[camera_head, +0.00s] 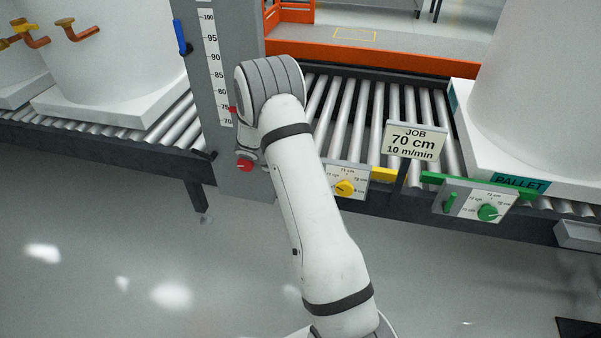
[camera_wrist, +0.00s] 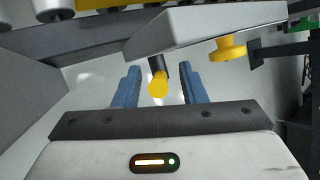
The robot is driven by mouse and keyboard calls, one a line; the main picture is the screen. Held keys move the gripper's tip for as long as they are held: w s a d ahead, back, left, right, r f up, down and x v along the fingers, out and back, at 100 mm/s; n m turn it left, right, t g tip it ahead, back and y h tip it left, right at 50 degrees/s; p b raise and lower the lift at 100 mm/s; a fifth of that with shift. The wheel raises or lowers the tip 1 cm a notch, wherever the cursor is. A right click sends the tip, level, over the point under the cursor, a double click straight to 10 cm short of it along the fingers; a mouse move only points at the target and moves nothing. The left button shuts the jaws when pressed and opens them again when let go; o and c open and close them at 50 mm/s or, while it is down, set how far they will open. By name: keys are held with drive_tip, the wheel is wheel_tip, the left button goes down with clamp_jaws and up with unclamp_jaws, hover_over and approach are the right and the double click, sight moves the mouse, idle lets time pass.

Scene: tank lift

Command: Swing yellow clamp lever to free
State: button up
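The yellow clamp lever (camera_wrist: 158,86) shows in the wrist view as a dark stem with a round yellow end, sticking out from a grey panel (camera_wrist: 205,28). My gripper (camera_wrist: 159,67) is open, with one blue finger on each side of the lever and a visible gap to both. In the head view my arm covers my gripper and the lever. The panel with its yellow dial (camera_head: 344,188) shows just right of my arm, and the dial also shows in the wrist view (camera_wrist: 228,47).
A second panel with a green lever (camera_head: 450,202) and green dial (camera_head: 488,213) is to the right. A JOB sign (camera_head: 413,142) reads 70 cm, 10 m/min. A grey column with a scale (camera_head: 215,60), a red button (camera_head: 245,165) and a blue lever (camera_head: 181,36) stands left.

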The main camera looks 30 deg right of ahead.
wheel_tip(320, 180, up, 10)
drive_tip(key=p, duration=0.3)
drive_tip(key=shift+f, duration=0.1)
